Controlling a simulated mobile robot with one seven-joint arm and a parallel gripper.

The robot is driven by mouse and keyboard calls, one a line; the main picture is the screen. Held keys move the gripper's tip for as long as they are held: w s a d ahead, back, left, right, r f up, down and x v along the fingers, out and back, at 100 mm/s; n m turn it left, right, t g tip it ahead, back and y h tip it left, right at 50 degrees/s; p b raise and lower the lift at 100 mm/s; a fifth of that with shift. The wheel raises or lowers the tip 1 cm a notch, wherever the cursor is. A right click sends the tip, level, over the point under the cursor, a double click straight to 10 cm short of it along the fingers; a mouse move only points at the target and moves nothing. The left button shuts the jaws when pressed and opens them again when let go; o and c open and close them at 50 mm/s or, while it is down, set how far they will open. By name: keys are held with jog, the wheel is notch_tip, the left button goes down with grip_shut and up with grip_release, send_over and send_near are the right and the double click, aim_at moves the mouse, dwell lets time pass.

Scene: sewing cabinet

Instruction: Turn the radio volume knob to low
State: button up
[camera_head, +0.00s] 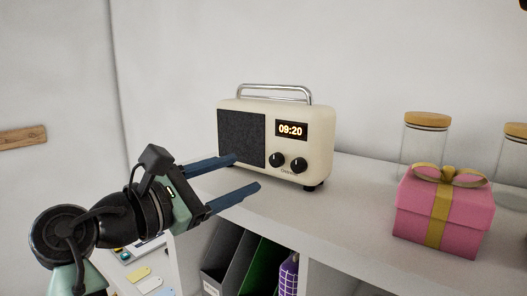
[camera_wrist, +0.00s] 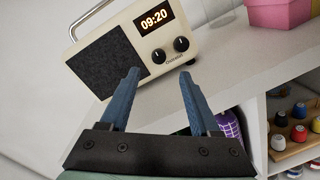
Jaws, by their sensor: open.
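A cream radio (camera_head: 313,152) with a dark speaker grille, a display reading 09:20 and a metal handle stands upright on the white cabinet top (camera_head: 345,185). Two black knobs sit below the display: a left knob (camera_head: 276,160) and a right knob (camera_head: 298,165). In the wrist view the left knob (camera_wrist: 158,56) and right knob (camera_wrist: 181,44) show beyond the fingertips. My gripper (camera_head: 247,173) is open and empty, its blue fingers pointing at the radio's front. The fingertips are apart from the knobs. Which knob sets volume is not legible.
A pink gift box (camera_head: 444,215) with a gold ribbon stands at the right, with glass jars (camera_head: 425,145) behind it. Open shelves below the top hold file holders (camera_head: 222,255) and, in the wrist view, several thread spools (camera_wrist: 299,133). The top between radio and gift box is clear.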

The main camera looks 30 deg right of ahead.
aim_at(274, 161)
jog(key=p+x, duration=0.2)
jog(key=x, duration=0.4)
jog(key=shift+w+d+r, duration=0.15)
jog(key=shift+d, duration=0.1)
jog(key=shift+p+x, duration=0.45)
jog(key=shift+x, duration=0.3)
jog(key=shift+c, duration=0.2)
grip_shut()
